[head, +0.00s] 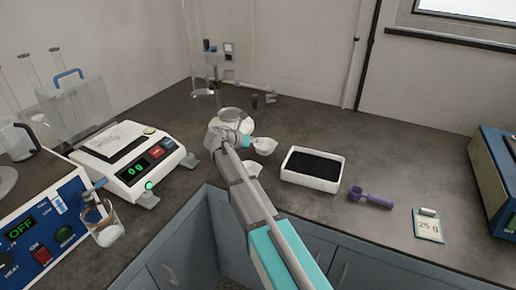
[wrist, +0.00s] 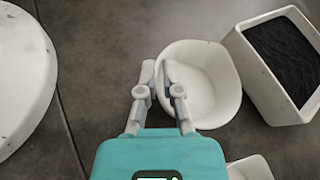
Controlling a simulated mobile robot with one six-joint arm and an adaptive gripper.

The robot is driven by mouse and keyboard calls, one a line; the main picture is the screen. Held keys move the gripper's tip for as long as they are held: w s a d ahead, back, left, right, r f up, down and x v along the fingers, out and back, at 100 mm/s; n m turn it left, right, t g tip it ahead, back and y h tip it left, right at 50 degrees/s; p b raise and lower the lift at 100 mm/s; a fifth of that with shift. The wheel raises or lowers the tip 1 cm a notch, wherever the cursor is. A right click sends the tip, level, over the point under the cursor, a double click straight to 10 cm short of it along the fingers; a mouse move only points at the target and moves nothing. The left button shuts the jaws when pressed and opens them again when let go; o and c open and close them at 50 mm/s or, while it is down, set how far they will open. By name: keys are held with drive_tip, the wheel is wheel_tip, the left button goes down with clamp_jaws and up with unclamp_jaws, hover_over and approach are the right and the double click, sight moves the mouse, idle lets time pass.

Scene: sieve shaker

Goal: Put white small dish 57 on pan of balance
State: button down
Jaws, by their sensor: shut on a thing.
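A white small dish (head: 265,146) is at my gripper (head: 250,143) in the head view. In the wrist view my gripper (wrist: 161,72) is shut on the near-left rim of this dish (wrist: 207,85), with one finger inside and one outside. No number is readable on it. Whether it touches the counter is hard to tell. The balance (head: 130,160) stands to the left, its display lit green. Its pan (head: 114,139) is a flat, pale, speckled plate with nothing standing on it.
A white tray of black grains (head: 312,170) lies right of the dish. A second white dish (head: 252,168) is partly behind my arm; it also shows in the wrist view (wrist: 250,169). A round white piece (wrist: 20,80) lies left. A purple scoop (head: 370,198) lies further right.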

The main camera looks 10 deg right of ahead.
drive_tip(key=shift+s+f+b, duration=0.1)
drive_tip(key=shift+f+b, duration=0.7)
drive_tip(key=shift+f, duration=0.3)
drive_tip(key=shift+f, duration=0.2)
drive_tip(key=c, duration=0.8)
unclamp_jaws()
drive_tip(key=p+v, duration=0.1)
drive_tip(key=v, duration=0.3)
drive_tip(key=p+v, duration=0.2)
drive_tip(key=v, duration=0.2)
drive_tip(key=r+p+v, duration=0.1)
drive_tip(key=p+v, duration=0.1)
drive_tip(key=v, duration=0.2)
drive_tip(key=shift+w+a, duration=0.1)
drive_tip(key=shift+w, duration=0.2)
drive_tip(key=shift+s+a+r+p, duration=0.25)
drive_tip(key=shift+a+p, duration=0.05)
drive_tip(key=shift+a, duration=0.35)
